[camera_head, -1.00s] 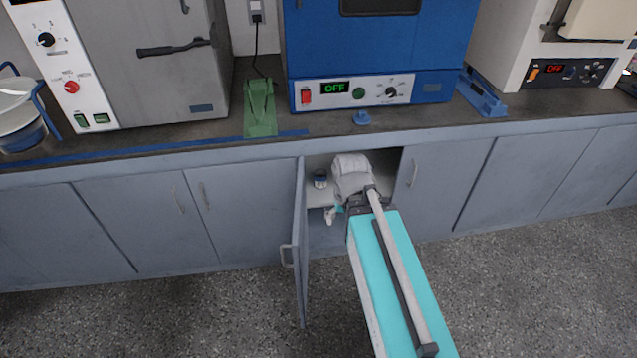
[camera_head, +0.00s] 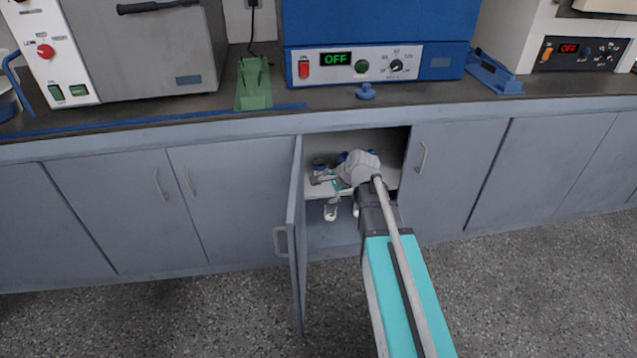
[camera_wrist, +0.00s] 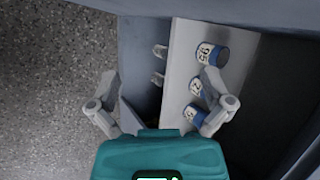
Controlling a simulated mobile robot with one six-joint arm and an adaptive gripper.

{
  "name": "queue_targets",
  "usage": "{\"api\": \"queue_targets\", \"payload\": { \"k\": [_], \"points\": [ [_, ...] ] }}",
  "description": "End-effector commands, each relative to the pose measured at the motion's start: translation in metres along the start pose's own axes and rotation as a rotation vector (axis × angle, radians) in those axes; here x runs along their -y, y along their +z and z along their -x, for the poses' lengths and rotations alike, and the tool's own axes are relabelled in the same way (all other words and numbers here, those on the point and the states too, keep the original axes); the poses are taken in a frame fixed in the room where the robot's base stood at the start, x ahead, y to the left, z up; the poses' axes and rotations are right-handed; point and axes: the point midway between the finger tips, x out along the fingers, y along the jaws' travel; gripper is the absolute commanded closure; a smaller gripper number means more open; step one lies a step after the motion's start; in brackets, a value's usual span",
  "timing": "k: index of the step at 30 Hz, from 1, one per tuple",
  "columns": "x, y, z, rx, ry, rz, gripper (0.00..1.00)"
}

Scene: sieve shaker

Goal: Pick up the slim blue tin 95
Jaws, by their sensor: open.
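The slim blue tin 95 (camera_wrist: 210,55) stands on the pale shelf in the wrist view, with a blue and white label reading 95 and a dark top. In the head view it appears to be the leftmost tin (camera_head: 320,164) in the open cabinet. My gripper (camera_wrist: 160,103) is open and empty, its fingers wide apart over the shelf's front edge. Tin 95 lies beyond the right finger in the wrist view, apparently not between the fingers. In the head view my gripper (camera_head: 326,181) is just in front of the leftmost tin.
Tin 21 (camera_wrist: 195,88) and a third blue tin (camera_wrist: 192,115) stand in line with tin 95, close to my right finger. Clear vessels (camera_head: 330,212) sit below the shelf (camera_head: 318,190). The open cabinet door (camera_head: 296,235) is at the left.

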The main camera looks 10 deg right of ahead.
Motion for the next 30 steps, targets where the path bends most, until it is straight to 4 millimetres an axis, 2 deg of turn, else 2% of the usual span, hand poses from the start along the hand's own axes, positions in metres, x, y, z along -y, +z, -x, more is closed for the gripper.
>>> {"api": "queue_targets", "payload": {
  "k": [1,15,24,30],
  "points": [
    [0.0,-0.01,-0.019,0.006,-0.033,-0.071,0.0],
    [0.038,-0.074,-0.093,0.147,-0.319,-0.778,0.0],
    [0.055,-0.116,-0.123,0.284,-0.452,-1.171,0.0],
    [0.061,-0.128,-0.128,0.335,-0.49,-1.293,0.0]
  ]
}}
